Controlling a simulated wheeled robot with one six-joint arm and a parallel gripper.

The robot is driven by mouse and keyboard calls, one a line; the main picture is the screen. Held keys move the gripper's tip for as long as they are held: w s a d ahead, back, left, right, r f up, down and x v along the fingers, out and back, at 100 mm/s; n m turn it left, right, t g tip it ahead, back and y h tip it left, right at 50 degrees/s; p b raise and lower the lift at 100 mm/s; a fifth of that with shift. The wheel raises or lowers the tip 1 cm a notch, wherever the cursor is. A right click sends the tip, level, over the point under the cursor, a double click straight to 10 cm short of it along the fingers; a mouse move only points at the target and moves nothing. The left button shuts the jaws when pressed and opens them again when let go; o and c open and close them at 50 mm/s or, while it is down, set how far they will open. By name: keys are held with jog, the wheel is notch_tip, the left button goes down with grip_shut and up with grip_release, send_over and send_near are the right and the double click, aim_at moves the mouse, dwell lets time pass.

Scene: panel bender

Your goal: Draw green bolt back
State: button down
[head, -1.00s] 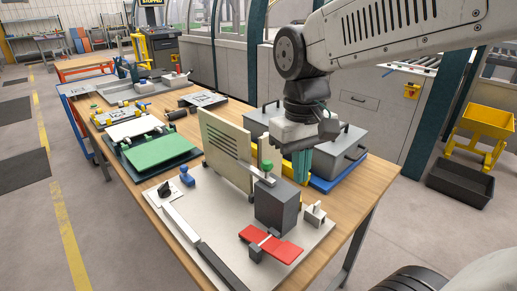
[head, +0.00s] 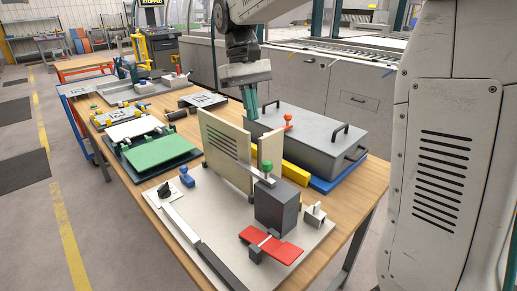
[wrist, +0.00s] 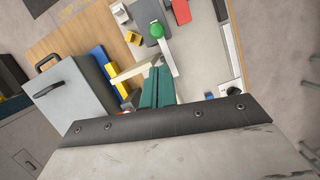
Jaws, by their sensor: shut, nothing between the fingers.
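The green bolt knob (head: 267,165) stands on a grey bar on top of the dark grey block (head: 277,207), at the near end of the upright cream panels. In the wrist view the green knob (wrist: 157,31) lies beyond my fingertips, with the pale bar running from it. My gripper (head: 251,113) has teal fingers, shut and empty. It hangs above and behind the slotted cream panel (head: 228,155), beside the grey lidded box, apart from the knob. The knob is fully visible in both views.
The grey box (head: 310,140) with black handles stands at the back right, behind yellow blocks (head: 296,173). A red knob (head: 288,121) rises near the panels. The table's front right is clear.

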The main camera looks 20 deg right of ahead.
send_near(273, 180)
jog(key=w+f, duration=0.1)
jog(key=w+a+f, duration=0.1)
jog(key=f, duration=0.1)
dwell(0.5)
jog(key=shift+s+d, duration=0.25)
jog(key=shift+s, duration=0.55)
jog(key=shift+s+d, duration=0.3)
jog(key=shift+s, duration=0.5)
jog(key=shift+s+d, duration=0.25)
jog(key=shift+s, duration=0.55)
jog(key=v, duration=1)
jog(key=shift+w, duration=0.2)
jog(key=shift+s, duration=0.1)
